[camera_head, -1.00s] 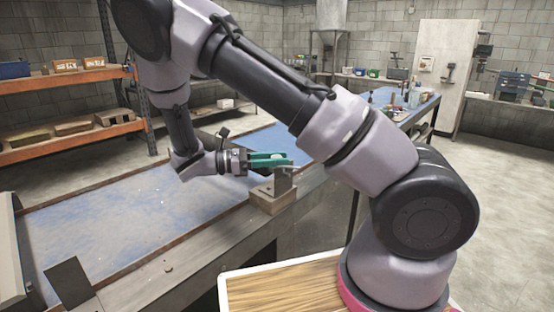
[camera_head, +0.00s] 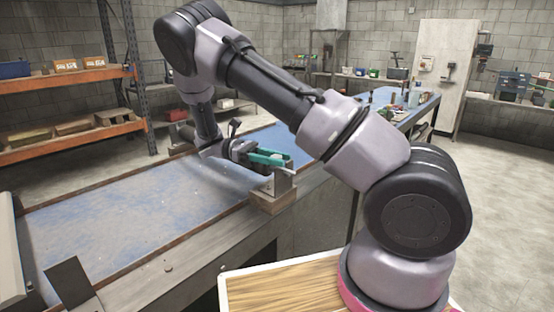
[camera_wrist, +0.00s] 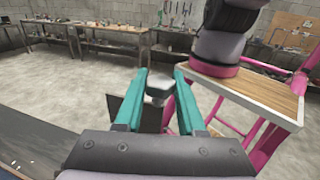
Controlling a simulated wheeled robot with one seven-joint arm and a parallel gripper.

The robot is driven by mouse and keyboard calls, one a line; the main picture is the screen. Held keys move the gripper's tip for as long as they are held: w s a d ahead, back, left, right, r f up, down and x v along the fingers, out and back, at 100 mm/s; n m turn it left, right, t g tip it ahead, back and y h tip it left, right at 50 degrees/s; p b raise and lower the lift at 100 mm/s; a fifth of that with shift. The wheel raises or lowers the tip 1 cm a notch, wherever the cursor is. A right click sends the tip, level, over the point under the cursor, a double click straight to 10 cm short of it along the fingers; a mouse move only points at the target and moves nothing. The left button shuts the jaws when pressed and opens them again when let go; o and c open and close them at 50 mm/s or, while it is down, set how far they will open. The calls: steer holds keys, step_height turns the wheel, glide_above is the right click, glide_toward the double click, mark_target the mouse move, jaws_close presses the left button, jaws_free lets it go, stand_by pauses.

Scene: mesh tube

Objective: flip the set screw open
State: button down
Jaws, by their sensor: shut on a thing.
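The set screw (camera_wrist: 160,84) shows as a pale metal piece between my fingertips in the wrist view. It sits on an upright grey metal bracket (camera_head: 283,183) fixed to a wooden block (camera_head: 272,203) at the bench edge. My gripper (camera_head: 286,160), with teal fingers, reaches over the bracket from the left, tilted slightly downward to the right. In the wrist view my gripper (camera_wrist: 160,76) is shut on the set screw, with one finger on each side. The fingers hide much of the screw in the head view, so its exact angle is unclear.
The blue bench top (camera_head: 120,205) is clear to the left of the block. Orange shelves (camera_head: 70,77) stand at the left, and tools and bottles crowd the far bench end.

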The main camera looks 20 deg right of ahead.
stand_by(0.4)
steer(key=c, duration=0.5)
jaws_free()
steer(key=v, duration=0.7)
steer(key=shift+w+a, duration=0.2)
